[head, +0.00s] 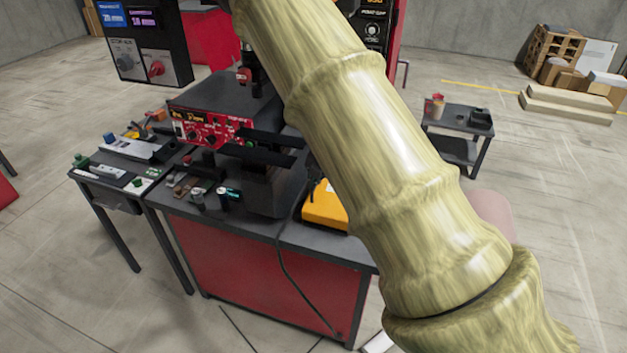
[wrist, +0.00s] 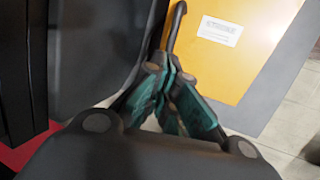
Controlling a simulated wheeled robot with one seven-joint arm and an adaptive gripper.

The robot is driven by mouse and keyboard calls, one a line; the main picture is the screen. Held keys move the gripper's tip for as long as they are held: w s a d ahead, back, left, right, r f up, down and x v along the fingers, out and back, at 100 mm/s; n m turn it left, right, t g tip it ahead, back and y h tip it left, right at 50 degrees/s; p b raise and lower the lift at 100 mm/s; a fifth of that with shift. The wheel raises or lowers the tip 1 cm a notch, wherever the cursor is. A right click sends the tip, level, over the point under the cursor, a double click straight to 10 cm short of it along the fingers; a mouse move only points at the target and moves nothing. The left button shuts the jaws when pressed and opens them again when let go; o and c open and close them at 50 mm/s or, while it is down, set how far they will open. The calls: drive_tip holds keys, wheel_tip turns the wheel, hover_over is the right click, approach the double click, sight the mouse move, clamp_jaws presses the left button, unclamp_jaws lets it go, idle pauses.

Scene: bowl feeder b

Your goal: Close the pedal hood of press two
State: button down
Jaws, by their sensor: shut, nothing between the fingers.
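A yellow piece (head: 326,206) sits on the front right of the press bench. I cannot tell for sure whether it is the pedal hood. In the wrist view a flat yellow surface (wrist: 262,60) with a white label (wrist: 219,31) fills the upper right. My gripper (wrist: 169,72) has teal finger pads drawn together and holds nothing. Its fingertips appear beside the yellow surface's left edge; contact cannot be told. A thin dark bar (wrist: 173,28) runs up just beyond them. In the head view my arm covers the right part of the yellow piece and most of my gripper.
The press bench (head: 265,285) has a red front and a dark top with a black block (head: 268,192). A side table (head: 110,172) with small parts stands left. A cart (head: 458,122) stands behind right. A cable (head: 283,265) hangs down the bench front.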

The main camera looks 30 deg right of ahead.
drive_tip(key=b+v, duration=0.2)
drive_tip(key=v, duration=0.7)
drive_tip(key=shift+w+a+r, duration=0.3)
drive_tip(key=shift+a+r, duration=0.05)
drive_tip(key=shift+r, duration=0.05)
